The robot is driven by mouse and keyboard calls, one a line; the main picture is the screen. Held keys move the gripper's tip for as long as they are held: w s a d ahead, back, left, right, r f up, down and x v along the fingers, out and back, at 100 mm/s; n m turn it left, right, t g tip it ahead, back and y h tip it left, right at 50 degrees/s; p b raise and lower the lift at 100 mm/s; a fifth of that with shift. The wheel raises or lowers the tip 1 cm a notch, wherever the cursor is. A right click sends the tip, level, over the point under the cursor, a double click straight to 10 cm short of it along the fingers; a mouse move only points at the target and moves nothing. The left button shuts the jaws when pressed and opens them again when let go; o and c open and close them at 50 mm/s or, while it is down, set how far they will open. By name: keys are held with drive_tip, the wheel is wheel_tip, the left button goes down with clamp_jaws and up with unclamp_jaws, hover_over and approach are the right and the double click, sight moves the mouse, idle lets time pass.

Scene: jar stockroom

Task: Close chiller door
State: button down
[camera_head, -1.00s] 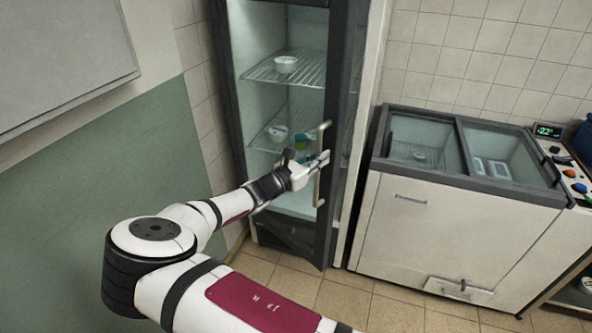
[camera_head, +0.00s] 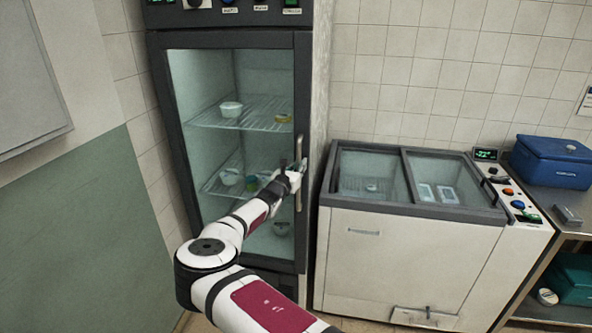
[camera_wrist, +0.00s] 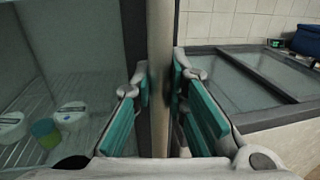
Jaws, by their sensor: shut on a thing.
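The chiller is the tall dark-framed cabinet, and its glass door (camera_head: 185,95) appears shut or nearly shut against the frame; I cannot tell if a small gap is left. Its vertical bar handle (camera_head: 299,190) is on the right side of the door. My gripper (camera_head: 297,170) is shut on the handle. In the wrist view the handle (camera_wrist: 160,60) runs between the green pads of my gripper (camera_wrist: 160,85). Part of the handle is hidden behind the fingers.
Behind the glass, a white tub (camera_head: 231,109) and several other containers stand on wire shelves. A chest freezer (camera_head: 400,260) with a glass top stands right of the chiller. A blue box (camera_head: 553,165) sits on a steel table at the far right.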

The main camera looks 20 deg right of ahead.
drive_tip(key=shift+w+d+r, duration=0.1)
drive_tip(key=shift+w+d, duration=0.05)
drive_tip(key=shift+d, duration=0.15)
drive_tip(key=c, duration=1.8)
unclamp_jaws()
drive_tip(key=shift+w+d, duration=0.1)
drive_tip(key=shift+c, duration=0.2)
drive_tip(key=v, duration=1.2)
